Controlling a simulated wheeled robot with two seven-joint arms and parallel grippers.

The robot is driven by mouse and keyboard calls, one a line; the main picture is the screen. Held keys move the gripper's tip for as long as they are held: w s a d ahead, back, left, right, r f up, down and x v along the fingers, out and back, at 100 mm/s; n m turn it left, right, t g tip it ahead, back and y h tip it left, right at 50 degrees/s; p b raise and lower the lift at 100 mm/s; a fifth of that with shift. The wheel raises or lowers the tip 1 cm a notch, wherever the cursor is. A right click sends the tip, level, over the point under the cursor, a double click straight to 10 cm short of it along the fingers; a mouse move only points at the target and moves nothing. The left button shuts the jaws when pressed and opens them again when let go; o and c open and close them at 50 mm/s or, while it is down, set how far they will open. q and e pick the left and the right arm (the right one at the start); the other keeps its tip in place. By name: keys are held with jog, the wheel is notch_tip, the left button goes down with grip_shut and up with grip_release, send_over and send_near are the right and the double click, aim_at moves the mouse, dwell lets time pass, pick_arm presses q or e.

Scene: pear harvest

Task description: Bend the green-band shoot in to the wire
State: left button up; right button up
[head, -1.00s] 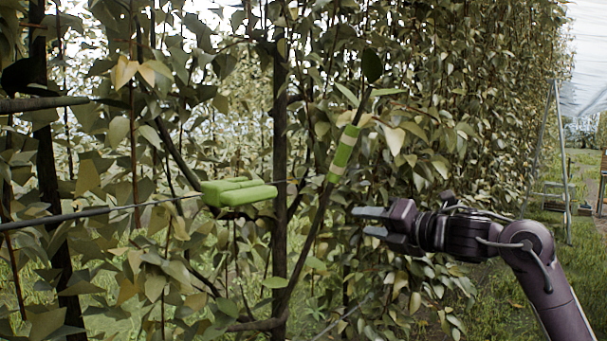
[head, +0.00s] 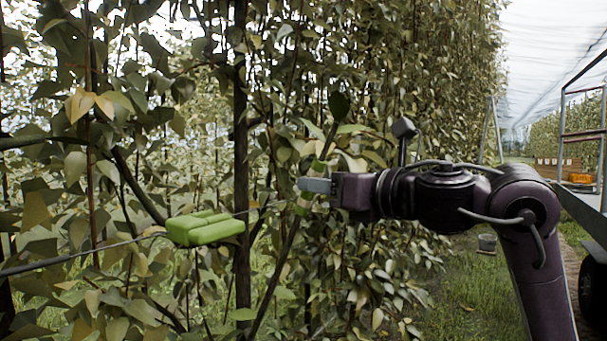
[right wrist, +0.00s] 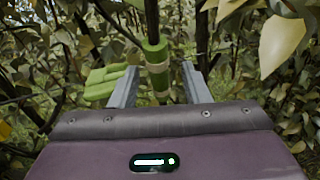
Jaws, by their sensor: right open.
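The shoot with the green band (right wrist: 156,68) stands between the two open fingers of my right gripper (right wrist: 158,88) in the right wrist view. The fingers are apart, and I see no grip on the shoot. In the head view my right gripper (head: 314,186) reaches in from the right and hides most of the band; a bit of green (head: 318,166) shows just above it. The wire (head: 80,255) runs across the left, with a green clip-like block (head: 204,228) on it, left of the shoot. My left gripper is not in view.
A dark upright trunk (head: 241,160) stands between the green block and the shoot. Dense leaves surround the shoot. A grassy lane (head: 470,290) lies open at right, with a wheeled cart (head: 590,180) at the far right edge.

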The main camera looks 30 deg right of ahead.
jog(key=p+x, duration=0.1)
jog(key=x, duration=0.3)
jog(key=shift+w+a, duration=0.2)
jog(key=shift+s+d, duration=0.1)
jog(key=shift+c, duration=0.8)
grip_shut()
